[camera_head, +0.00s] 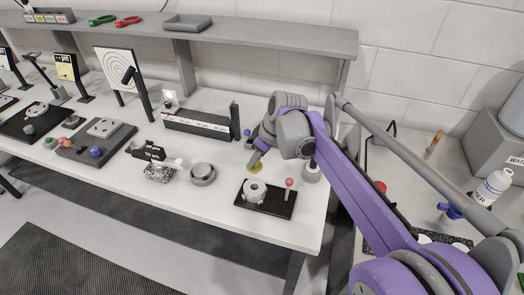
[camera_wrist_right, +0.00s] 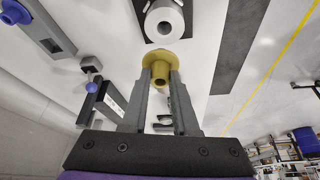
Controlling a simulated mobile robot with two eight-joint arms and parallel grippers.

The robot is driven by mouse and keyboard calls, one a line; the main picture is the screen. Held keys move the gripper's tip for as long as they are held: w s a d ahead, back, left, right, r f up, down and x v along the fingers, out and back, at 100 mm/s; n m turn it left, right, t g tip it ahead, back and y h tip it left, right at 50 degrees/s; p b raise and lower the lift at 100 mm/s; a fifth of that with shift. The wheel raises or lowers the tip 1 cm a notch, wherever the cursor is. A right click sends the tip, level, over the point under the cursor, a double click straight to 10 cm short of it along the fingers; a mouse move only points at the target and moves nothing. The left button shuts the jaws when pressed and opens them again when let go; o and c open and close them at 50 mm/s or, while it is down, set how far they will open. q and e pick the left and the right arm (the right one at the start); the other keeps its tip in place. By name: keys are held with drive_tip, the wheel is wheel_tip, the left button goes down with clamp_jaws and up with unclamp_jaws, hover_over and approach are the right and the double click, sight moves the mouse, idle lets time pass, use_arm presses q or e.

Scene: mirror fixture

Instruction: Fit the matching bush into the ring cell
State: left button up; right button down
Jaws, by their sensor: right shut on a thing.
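My right gripper (camera_head: 258,156) is shut on a brass-coloured flanged bush (camera_head: 255,168), which hangs just behind the ring cell. In the right wrist view the gripper (camera_wrist_right: 159,82) has a finger on each side of the bush (camera_wrist_right: 158,57), its round flange beyond the fingertips. The ring cell (camera_head: 256,190) is a pale grey ring on a black base (camera_head: 278,207); it also shows at the top of the right wrist view (camera_wrist_right: 166,18), with its bore open. The bush and the ring look apart. My left gripper is not in view.
A red-knobbed post (camera_head: 289,186) stands on the base beside the ring. A grey ring-shaped part (camera_head: 203,173) lies to the left. A grey cylinder (camera_head: 311,173) stands to the right, close to my arm. A long dark rail (camera_head: 196,124) stands behind. The table's front edge is close.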

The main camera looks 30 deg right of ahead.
sight(257, 168)
drive_tip(key=shift+s+a+f, duration=0.1)
drive_tip(key=shift+a, duration=0.1)
drive_tip(key=shift+f+b, duration=0.45)
drive_tip(key=shift+f, duration=0.35)
wheel_tip(257, 168, down, 3)
drive_tip(key=shift+f+b, duration=0.15)
drive_tip(key=shift+b, duration=0.75)
drive_tip(key=shift+f+b, duration=0.3)
drive_tip(key=shift+f, duration=0.3)
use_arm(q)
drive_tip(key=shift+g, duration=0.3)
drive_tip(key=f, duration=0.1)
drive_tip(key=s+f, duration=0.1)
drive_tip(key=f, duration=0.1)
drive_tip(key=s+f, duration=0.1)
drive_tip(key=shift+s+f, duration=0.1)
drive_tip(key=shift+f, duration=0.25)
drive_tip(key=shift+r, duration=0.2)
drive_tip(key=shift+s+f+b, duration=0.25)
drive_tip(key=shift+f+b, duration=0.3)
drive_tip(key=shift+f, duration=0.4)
use_arm(e)
drive_tip(key=shift+f, duration=1.4)
drive_tip(key=c, duration=0.6)
unclamp_jaws()
